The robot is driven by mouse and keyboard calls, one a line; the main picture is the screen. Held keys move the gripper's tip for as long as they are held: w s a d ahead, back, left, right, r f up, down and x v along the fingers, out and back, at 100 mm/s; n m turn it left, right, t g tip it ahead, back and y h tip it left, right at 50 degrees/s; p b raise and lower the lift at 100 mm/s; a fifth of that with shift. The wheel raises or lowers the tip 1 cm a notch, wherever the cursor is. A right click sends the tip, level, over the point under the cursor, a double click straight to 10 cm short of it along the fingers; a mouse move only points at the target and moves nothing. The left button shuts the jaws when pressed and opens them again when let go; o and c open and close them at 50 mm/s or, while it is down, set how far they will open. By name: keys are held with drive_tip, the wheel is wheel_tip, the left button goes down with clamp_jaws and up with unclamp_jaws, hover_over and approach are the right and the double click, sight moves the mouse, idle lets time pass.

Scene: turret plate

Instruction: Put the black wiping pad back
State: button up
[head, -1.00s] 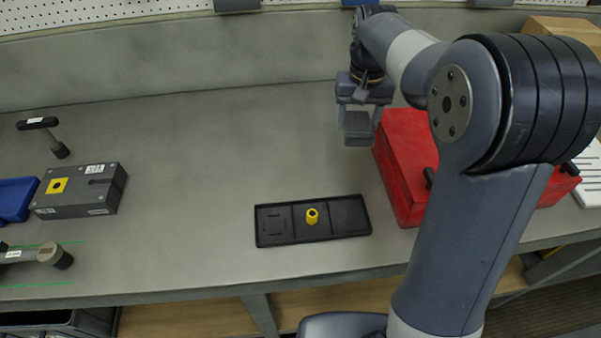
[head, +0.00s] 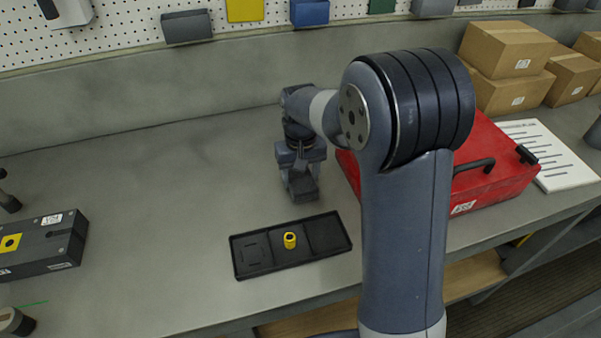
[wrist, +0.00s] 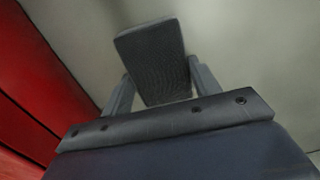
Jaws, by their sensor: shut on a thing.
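The black wiping pad (wrist: 153,60) is a dark grey-black block with a ribbed face, held between the two fingers of my gripper in the wrist view. In the head view my gripper (head: 299,178) is shut on the pad (head: 304,193), just above or at the bench behind the tray; I cannot tell whether the pad touches the bench. The black tray (head: 332,241) lies in front of it, with several shallow compartments. A yellow cylindrical piece (head: 290,240) stands in its middle compartment. The left compartment has an outlined recess, and the right one looks empty.
A red case (head: 490,165) with a black handle stands right of my gripper, partly behind my arm. It also shows in the wrist view (wrist: 30,80). A grey block (head: 45,247) with a yellow mark sits at the left. The bench between is clear.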

sight(301, 177)
drive_tip(key=shift+f, duration=0.2)
drive_tip(key=o, duration=0.9)
drive_tip(key=shift+o, duration=0.2)
drive_tip(key=shift+r, duration=0.1)
wheel_tip(301, 177, up, 12)
drive_tip(key=shift+r, duration=0.15)
